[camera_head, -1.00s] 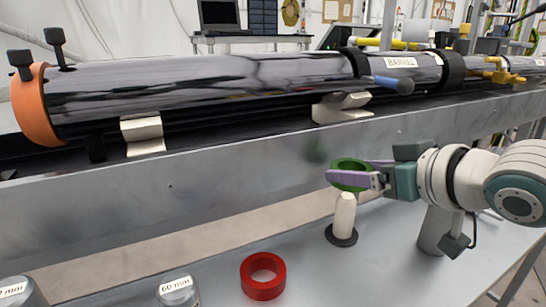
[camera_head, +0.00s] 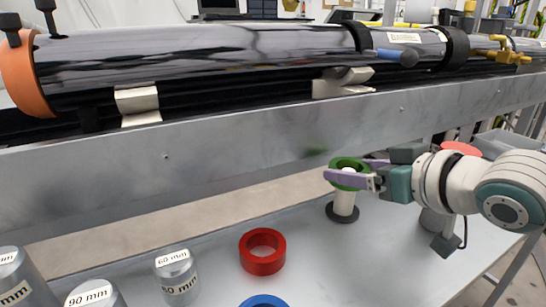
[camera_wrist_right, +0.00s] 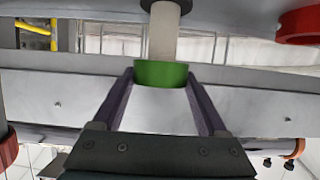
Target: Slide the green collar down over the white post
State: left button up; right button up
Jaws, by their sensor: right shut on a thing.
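The green collar (camera_head: 349,181) is held in my right gripper (camera_head: 351,172), one purple finger on each side of it. It sits level around the upper end of the white post (camera_head: 344,203), whose pale top shows inside the ring. The post stands upright on a dark round base (camera_head: 342,217), and bare post shows between collar and base. In the right wrist view, which looks inverted, the collar (camera_wrist_right: 160,75) is between the fingers of the gripper (camera_wrist_right: 160,80), with the post (camera_wrist_right: 163,35) running from it to the base at the top. My left gripper is not in view.
A red ring (camera_head: 262,251) and a partly cut-off blue ring (camera_head: 264,301) lie on the grey table. Labelled metal cylinders (camera_head: 177,276) stand at the front left. A metal beam (camera_head: 200,150) under a long dark barrel (camera_head: 230,72) runs behind the post.

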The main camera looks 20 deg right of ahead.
aim_at(352, 199)
jog(key=shift+f, duration=0.15)
jog(key=shift+f+b, duration=2.05)
jog(key=shift+f, duration=0.6)
jog(key=o, duration=1.4)
jog(key=shift+r, duration=0.1)
